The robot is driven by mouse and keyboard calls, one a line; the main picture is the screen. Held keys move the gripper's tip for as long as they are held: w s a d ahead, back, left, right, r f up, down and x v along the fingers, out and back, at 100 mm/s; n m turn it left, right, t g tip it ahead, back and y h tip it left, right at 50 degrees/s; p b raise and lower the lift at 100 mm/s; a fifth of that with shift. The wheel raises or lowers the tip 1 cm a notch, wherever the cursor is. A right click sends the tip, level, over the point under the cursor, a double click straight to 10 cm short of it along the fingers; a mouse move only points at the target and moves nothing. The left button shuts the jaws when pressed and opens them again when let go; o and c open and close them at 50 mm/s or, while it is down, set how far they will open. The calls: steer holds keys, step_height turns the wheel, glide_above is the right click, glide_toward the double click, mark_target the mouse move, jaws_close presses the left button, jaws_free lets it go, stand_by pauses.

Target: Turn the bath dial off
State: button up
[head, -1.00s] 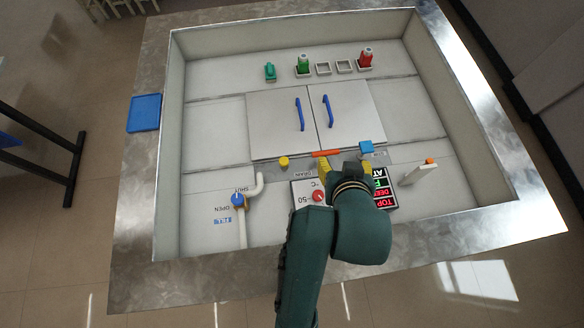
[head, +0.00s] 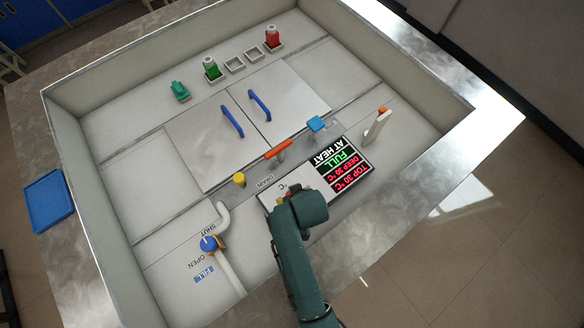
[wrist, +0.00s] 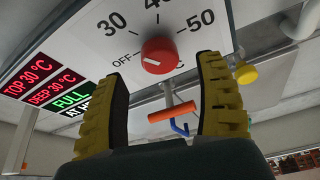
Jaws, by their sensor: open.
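The bath dial is a red round knob (wrist: 158,54) on a white panel (wrist: 105,40) marked OFF, 30, 40 and 50 in the wrist view. A small pale mark shows on the knob's face; I cannot tell surely which setting it points at. My gripper (wrist: 162,72) is open, with one yellow-and-black finger on each side of the knob in the picture. Both fingers look apart from the knob, and nothing is between them. In the head view the panel (head: 273,196) is partly covered by my arm, which hides the knob and most of my gripper.
A display (head: 343,168) reads TOP 30, DEEP 30, FULL and AT HEAT. A blue fill valve (head: 208,243) is at left. An upright orange-tipped lever (head: 376,125) stands at right.

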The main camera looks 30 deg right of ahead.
steer(key=x, duration=0.4)
steer(key=shift+w+f, duration=0.15)
steer(key=c, duration=1.2)
